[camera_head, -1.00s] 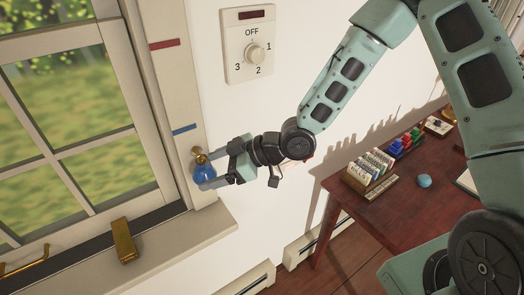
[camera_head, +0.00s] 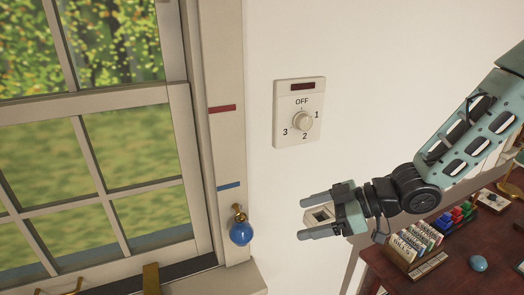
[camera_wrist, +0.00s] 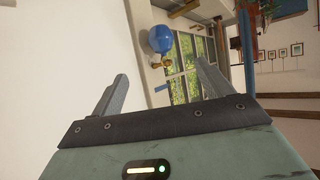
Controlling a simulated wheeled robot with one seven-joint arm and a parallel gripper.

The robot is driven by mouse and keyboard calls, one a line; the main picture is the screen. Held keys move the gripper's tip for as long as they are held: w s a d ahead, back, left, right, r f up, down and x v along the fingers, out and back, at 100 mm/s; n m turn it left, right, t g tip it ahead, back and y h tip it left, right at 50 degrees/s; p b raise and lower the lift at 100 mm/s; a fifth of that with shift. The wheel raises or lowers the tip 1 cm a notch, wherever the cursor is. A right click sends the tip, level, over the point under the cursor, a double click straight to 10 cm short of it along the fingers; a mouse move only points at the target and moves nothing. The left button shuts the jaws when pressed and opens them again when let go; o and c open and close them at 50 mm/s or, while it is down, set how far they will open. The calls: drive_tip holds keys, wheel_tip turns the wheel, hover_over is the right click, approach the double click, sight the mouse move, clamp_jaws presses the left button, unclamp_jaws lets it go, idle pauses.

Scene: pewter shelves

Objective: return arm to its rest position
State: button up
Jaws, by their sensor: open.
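My gripper (camera_head: 308,217) is open and empty in the head view, held in front of the white wall with its fingers pointing left. My teal arm (camera_head: 470,135) reaches in from the right. A blue ball-shaped knob (camera_head: 241,233) on a brass stem is on the window frame, left of my gripper and apart from it. In the wrist view my two grey fingers (camera_wrist: 160,85) are spread, and the blue knob (camera_wrist: 161,38) shows beyond them with nothing between the fingers.
A dial plate (camera_head: 299,113) marked OFF, 1, 2, 3 is on the wall above my gripper. The window frame (camera_head: 228,150) carries a red and a blue strip. A dark red table (camera_head: 440,275) below my arm holds a card rack (camera_head: 413,245), colored blocks and a blue ball (camera_head: 478,263).

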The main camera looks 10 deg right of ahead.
drive_tip(key=s+a+r+m+g+h, duration=0.1)
drive_tip(key=s+h, duration=0.4)
drive_tip(key=s, duration=0.5)
drive_tip(key=s+a+r+m+g+h, duration=0.1)
drive_tip(key=s+r+m+g+h, duration=0.2)
drive_tip(key=s, duration=0.7)
drive_tip(key=m+h, duration=0.2)
drive_tip(key=h, duration=0.1)
drive_tip(key=shift+s+a+r, duration=0.2)
drive_tip(key=shift+a+r, duration=0.15)
drive_tip(key=shift+r, duration=0.05)
idle(0.5)
